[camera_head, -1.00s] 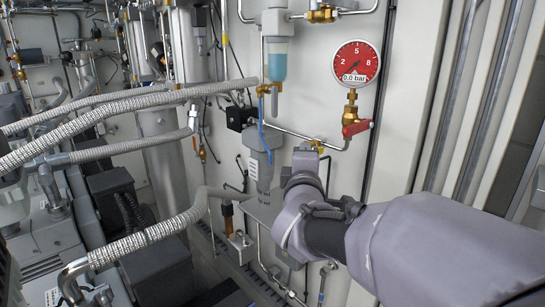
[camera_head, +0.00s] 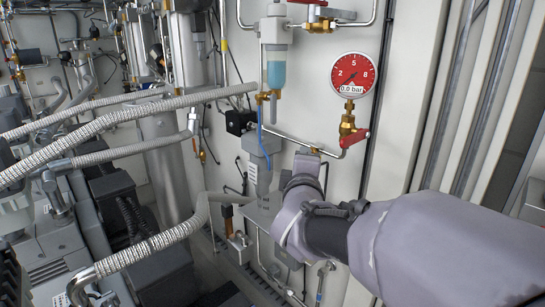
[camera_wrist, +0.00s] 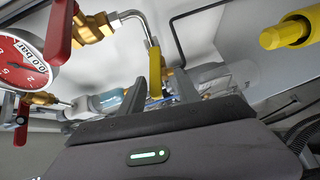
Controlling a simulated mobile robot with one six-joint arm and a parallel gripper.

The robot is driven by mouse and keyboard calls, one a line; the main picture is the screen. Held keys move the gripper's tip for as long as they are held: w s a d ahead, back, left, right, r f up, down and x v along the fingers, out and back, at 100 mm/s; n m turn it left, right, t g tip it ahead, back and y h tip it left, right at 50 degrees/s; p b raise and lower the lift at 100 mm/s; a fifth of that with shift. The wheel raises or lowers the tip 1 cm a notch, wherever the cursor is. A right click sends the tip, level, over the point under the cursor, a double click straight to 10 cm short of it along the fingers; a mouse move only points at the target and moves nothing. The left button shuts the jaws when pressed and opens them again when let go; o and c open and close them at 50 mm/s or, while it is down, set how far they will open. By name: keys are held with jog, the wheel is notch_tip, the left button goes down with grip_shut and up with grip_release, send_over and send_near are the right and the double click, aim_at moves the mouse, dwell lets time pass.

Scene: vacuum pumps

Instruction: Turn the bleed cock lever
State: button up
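My gripper (camera_head: 308,158) is raised near the white wall panel, below and left of the red gauge (camera_head: 352,75). In the wrist view my gripper's two dark fingers (camera_wrist: 171,82) stand apart. A yellow piece (camera_wrist: 154,84) shows beside the left finger; I cannot tell whether they touch. The frames do not show which is the bleed cock lever.
A clear filter bowl (camera_head: 276,72) hangs left of the gauge. Thin metal pipes run along the panel. A thick yellow fitting (camera_wrist: 287,33) is at the upper right of the wrist view. Braided hoses (camera_head: 120,115) and machinery fill the left side.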

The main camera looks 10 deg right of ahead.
jog(key=shift+s+a, duration=0.1)
jog(key=shift+s, duration=0.35)
jog(key=p+v, duration=0.2)
jog(key=v, duration=0.4)
jog(key=shift+p, duration=0.3)
jog(key=shift+a, duration=0.1)
